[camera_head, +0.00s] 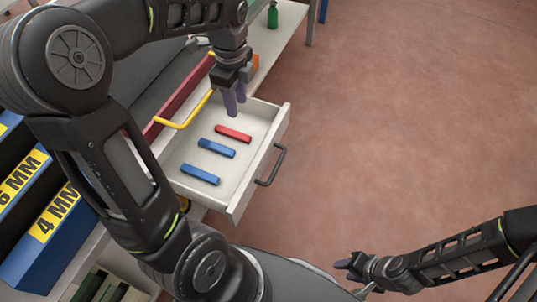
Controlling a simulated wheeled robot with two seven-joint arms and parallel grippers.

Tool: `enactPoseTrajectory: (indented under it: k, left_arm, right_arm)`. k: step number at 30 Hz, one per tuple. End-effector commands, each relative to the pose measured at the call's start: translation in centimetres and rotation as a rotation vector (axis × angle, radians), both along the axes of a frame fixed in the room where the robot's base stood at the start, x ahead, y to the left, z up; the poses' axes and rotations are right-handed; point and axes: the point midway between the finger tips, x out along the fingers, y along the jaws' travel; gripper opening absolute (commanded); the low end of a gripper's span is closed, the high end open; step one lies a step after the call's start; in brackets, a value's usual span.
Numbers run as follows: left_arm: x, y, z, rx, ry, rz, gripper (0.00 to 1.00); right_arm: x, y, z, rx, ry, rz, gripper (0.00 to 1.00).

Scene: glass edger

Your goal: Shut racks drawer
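A white drawer (245,203) stands pulled out from the bench. It has a dark bar handle (271,166) on its front, facing right. Inside lie a red block (233,133) and two blue blocks, one in the middle (216,148) and one nearer (200,175). My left gripper (236,106) points down over the far end of the drawer, apart from the handle. Its purple fingers are close together with nothing visible between them. My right gripper (346,266) is low at the bottom, away from the drawer; its finger gap is unclear.
A yellow bar handle (184,119) and a red edge (180,98) are on the bench left of the drawer. Blue bins labelled 4 MM (45,240) and 6 MM stand at left. A green bottle (272,15) stands at the back. The floor (410,120) to the right is clear.

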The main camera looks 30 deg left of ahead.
Motion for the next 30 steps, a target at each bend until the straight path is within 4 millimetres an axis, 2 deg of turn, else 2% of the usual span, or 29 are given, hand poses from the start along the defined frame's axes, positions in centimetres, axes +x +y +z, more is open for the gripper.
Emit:
enactPoseTrajectory:
  k: [1, 5, 9, 12, 15, 19, 21, 23, 26, 30]
  left_arm:
    - [-0.1, 0.2, 0.4, 0.0, 0.002, 0.005, 0.3]
    - [-0.6, 0.8, 1.6, -0.001, 0.025, 0.024, 0.2]
    - [-1.5, 0.5, 3.3, -0.024, 0.085, 0.035, 0.08]
    - [-1.8, -1.1, 4.1, -0.074, 0.115, 0.037, 0.0]
    - [-1.8, -3.5, 4.7, -0.146, 0.126, 0.034, 0.0]
    - [-1.1, -7.4, 4.8, -0.251, 0.1, 0.026, 0.0]
    - [-0.2, -10.0, 4.3, -0.309, 0.058, 0.014, 0.0]
    - [0.9, -11.5, 3.5, -0.336, 0.007, 0.006, 0.0]
    - [2.0, -11.5, 3.5, -0.337, -0.038, 0.005, 0.0]
    - [2.0, -11.4, 3.5, -0.336, -0.04, -0.001, 0.0]
  right_arm:
    - [0.0, 0.0, 0.4, 0.0, 0.0, 0.0, 0.36]
    - [0.0, 0.0, 2.5, 0.0, 0.0, 0.0, 0.36]
    - [0.0, 0.0, 6.5, 0.0, 0.0, 0.0, 0.36]
    - [0.0, 0.0, 10.0, 0.001, 0.0, 0.0, 0.36]
    - [0.0, 0.0, 13.2, 0.001, 0.0, 0.0, 0.36]
    - [0.0, 0.1, 16.3, 0.001, 0.0, -0.001, 0.36]
    - [0.0, 0.1, 16.8, 0.002, 0.0, -0.002, 0.36]
    - [0.0, 0.1, 16.0, 0.002, 0.002, -0.002, 0.36]
    - [0.0, 0.1, 15.9, 0.001, 0.002, -0.003, 0.36]
    - [0.0, 0.1, 15.9, 0.001, 0.002, -0.003, 0.36]
